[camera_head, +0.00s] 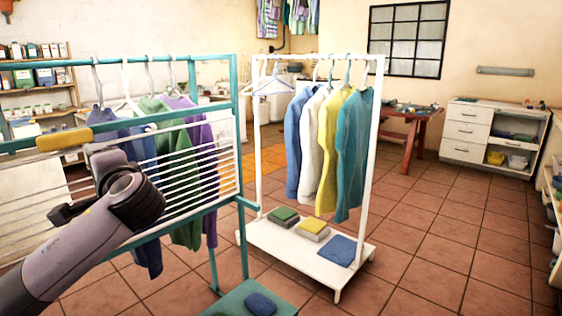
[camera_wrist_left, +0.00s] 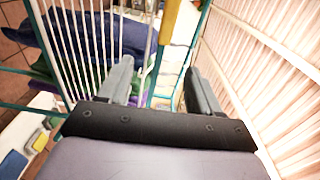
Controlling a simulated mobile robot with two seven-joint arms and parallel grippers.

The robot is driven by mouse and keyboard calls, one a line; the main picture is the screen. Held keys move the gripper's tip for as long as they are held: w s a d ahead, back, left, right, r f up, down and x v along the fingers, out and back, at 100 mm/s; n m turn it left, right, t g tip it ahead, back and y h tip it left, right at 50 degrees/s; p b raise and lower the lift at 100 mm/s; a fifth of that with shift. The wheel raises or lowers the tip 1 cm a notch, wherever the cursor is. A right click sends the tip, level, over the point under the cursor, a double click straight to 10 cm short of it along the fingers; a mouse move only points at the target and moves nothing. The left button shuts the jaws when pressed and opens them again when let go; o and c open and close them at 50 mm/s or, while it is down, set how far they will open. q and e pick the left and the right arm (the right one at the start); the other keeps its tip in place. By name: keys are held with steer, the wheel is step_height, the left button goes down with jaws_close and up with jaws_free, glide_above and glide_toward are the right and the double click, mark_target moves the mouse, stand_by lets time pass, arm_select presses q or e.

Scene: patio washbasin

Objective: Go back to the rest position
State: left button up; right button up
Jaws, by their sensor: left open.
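My left arm comes in from the lower left in the head view, and its gripper (camera_head: 104,160) is in front of the teal drying rack (camera_head: 222,62). In the left wrist view, the two fingers of my left gripper (camera_wrist_left: 157,78) stand apart with nothing held between them. Rack bars and hanging clothes show beyond the fingers. I cannot tell whether the gripper touches the rack. My right gripper is in neither view.
Blue, green and purple garments (camera_head: 178,135) hang on the teal rack. A white clothes rail (camera_head: 372,150) with several garments stands in the middle, folded cloths on its base. A red table (camera_head: 412,125) and a white cabinet (camera_head: 466,130) stand behind. Tiled floor (camera_head: 440,235) is clear at right.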

arm_select(q)
steer(key=s+d+f+m+h+p, duration=0.15)
steer(key=d+f+h, duration=0.25)
steer(key=f, duration=0.6)
steer(key=s+d+f+h+b, duration=0.15)
steer(key=d+f+h, duration=0.25)
steer(key=f, duration=0.6)
steer(key=s+d+f+m+h+p, duration=0.1)
steer(key=s+d+f+h+p, duration=0.2)
steer(key=f, duration=0.7)
steer(key=s+f+n+h, duration=0.2)
steer(key=s+f+n, duration=0.2)
steer(key=s, duration=0.7)
steer(key=s+d+f+n+g+h, duration=0.1)
steer(key=s+f+n, duration=0.3)
steer(key=s+f, duration=0.5)
steer(key=s+h, duration=0.1)
steer(key=s, duration=0.2)
steer(key=shift+d+f+g, duration=0.2)
steer(key=shift+d+g, duration=0.05)
steer(key=shift+g, duration=0.05)
steer(key=shift+s+n, duration=0.1)
steer(key=shift+n, duration=0.15)
